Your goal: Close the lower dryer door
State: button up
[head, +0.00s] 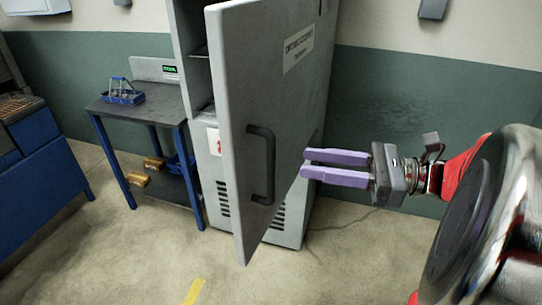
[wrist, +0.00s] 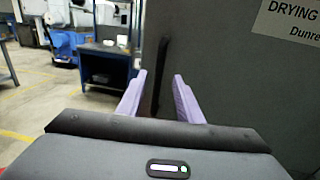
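The grey dryer door (head: 240,100) stands ajar in the head view, with a dark interior showing along its left side. A black vertical bar handle (head: 268,165) sits near its free edge. My gripper (head: 304,163), with two purple fingers, is to the right of the handle, apart from it in the picture, and points left at the door's outer face. In the wrist view my gripper (wrist: 158,82) is open and empty. The dark handle (wrist: 161,70) shows between the fingertips, seemingly beyond them. The door's face (wrist: 235,75) with a label fills the right side.
A blue-framed table (head: 140,110) with a blue basket (head: 123,93) stands left of the dryer (head: 290,225). Yellow objects (head: 139,179) lie on its lower shelf. A blue machine (head: 38,150) is at far left. The floor before the door is clear.

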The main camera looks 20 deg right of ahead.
jog(key=x, duration=0.9)
jog(key=shift+a, duration=0.1)
grip_shut()
dwell(0.4)
dwell(0.4)
